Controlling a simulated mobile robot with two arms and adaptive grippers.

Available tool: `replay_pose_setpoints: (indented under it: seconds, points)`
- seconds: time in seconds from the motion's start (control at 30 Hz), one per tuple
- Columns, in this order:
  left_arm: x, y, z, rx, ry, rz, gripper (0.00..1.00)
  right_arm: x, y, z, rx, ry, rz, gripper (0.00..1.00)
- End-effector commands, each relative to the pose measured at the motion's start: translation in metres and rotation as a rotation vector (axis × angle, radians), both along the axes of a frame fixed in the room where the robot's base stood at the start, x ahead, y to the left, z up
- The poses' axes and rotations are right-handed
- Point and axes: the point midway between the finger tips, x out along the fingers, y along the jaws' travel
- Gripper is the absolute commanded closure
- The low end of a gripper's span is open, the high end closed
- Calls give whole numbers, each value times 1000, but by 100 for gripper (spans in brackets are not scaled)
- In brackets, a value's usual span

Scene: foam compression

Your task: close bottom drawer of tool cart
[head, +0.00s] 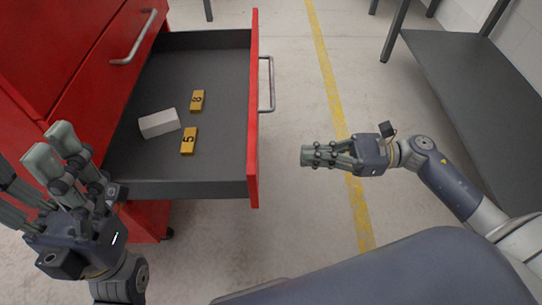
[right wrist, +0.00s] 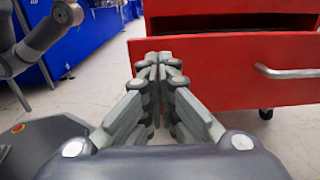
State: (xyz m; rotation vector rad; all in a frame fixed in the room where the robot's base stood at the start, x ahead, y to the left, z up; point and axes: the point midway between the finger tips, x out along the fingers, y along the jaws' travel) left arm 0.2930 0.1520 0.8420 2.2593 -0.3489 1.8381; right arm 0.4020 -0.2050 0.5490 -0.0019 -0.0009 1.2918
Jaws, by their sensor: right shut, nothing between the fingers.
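The red tool cart (head: 75,50) stands at the left of the head view. Its bottom drawer (head: 253,150) is pulled out, with a metal handle (head: 268,84) on its front. In the right wrist view the red drawer front (right wrist: 215,72) and its handle (right wrist: 285,72) are at the right. My right gripper (head: 306,156) is shut and empty, in front of the drawer and apart from it; its closed fingers (right wrist: 159,60) also show in the wrist view. My left gripper (head: 38,162) is open and empty by the cart's near side, some fingertips cut off by the frame edge.
In the drawer lie a white block (head: 159,123) and two yellow blocks, marked 8 (head: 197,100) and 5 (head: 188,141). A dark table (head: 470,85) stands at the right. The floor with a yellow line (head: 328,65) between is clear.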

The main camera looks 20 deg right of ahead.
Motion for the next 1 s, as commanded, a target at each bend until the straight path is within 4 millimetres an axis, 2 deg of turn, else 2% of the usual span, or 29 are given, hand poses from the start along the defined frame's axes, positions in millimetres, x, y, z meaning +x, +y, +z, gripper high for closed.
replay_pose_setpoints:
  seconds: [0.2, 0.4, 0.6, 1.0]
  points:
    - [0, 0, -9, 1, 0, 0, 31, 13, 46, 0, 3, -4, 2, 100]
    - [3, -1, -7, 5, -18, 0, 31, 21, 74, -1, 2, -2, 1, 100]
    - [3, -2, -5, 7, -28, 0, 31, 24, 86, 0, 1, 1, 0, 100]
    - [2, -1, -3, 4, -31, 1, 31, 25, 87, 0, 2, 3, -1, 100]
